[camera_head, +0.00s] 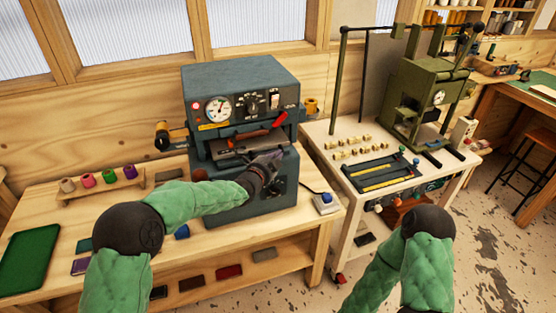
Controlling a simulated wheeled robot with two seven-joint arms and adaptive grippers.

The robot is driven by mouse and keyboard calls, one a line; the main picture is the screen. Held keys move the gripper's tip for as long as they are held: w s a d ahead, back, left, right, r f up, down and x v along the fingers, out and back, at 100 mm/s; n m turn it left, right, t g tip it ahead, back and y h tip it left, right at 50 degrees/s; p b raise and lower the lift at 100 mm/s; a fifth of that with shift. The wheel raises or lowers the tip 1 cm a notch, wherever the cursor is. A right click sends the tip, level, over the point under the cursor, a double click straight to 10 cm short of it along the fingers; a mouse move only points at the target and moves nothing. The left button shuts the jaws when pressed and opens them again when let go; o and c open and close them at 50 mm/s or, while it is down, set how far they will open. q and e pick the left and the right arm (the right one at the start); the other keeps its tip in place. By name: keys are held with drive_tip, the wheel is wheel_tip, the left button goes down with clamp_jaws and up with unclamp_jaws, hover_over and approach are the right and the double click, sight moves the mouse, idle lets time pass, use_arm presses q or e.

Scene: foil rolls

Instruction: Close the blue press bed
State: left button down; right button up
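The blue press (240,88) stands on the wooden bench, with a round gauge (218,109), dials and a red-tipped lever (278,121) on its front. Its bed (236,147) shows as a dark slab in the opening below the lever, partly hidden by my arm and gripper. My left gripper (272,163) is at the press front, at the right part of the bed. I cannot tell whether it touches the bed or whether its fingers are open. My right arm shows at the lower right, but its gripper is out of view.
Colored spools (108,176) on a rack and a green mat (30,257) lie to the left. A small box with a blue button (325,201) stands right of the press. A green machine (425,95) stands on the white table (322,137) further right.

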use_arm(q)
drive_tip(key=shift+a+r, duration=0.15)
drive_tip(key=shift+a, duration=0.05)
drive_tip(key=v, duration=1.1)
drive_tip(key=shift+s, duration=0.45)
